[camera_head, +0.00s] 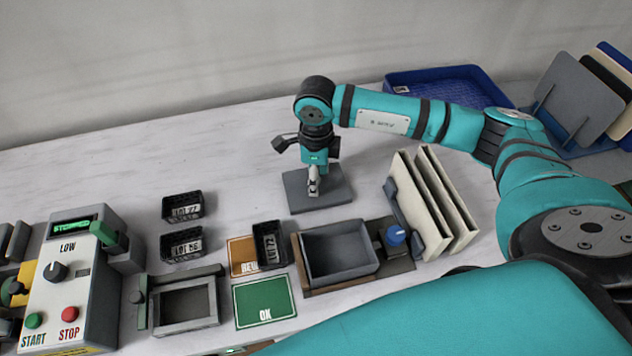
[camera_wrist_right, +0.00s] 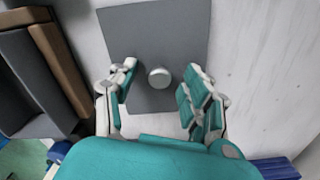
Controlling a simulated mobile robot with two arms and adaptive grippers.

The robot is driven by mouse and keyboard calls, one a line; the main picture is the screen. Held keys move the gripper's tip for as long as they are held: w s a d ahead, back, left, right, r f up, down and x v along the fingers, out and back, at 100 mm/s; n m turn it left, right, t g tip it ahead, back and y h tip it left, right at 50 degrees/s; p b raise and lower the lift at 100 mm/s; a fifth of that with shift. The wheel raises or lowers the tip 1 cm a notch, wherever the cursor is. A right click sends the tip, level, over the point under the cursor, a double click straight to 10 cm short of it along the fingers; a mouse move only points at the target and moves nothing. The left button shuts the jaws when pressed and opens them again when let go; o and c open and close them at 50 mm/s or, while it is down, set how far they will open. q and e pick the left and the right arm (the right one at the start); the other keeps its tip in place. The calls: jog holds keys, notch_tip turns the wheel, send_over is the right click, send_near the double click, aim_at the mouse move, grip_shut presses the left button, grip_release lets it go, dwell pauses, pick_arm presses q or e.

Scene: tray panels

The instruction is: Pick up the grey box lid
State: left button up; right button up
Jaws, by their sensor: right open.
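The grey box lid (camera_head: 335,196) is a flat square plate lying on the table behind the grey box. In the right wrist view the lid (camera_wrist_right: 178,38) has a small round pale knob (camera_wrist_right: 159,77) on it. My right gripper (camera_head: 314,188) points down above the lid. In the right wrist view its open fingers (camera_wrist_right: 160,88) stand on either side of the knob, with gaps to it. The knob is hidden behind the gripper in the head view. My left gripper is not in view.
An open grey box (camera_head: 338,252) sits in a brown wooden holder, with a blue knob (camera_head: 395,236) beside it. Upright cream panels (camera_head: 432,205) stand right of it. Small black lot trays (camera_head: 182,206) lie left. A blue tray (camera_head: 440,82) is at the back.

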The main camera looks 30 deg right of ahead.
grip_shut()
dwell(0.3)
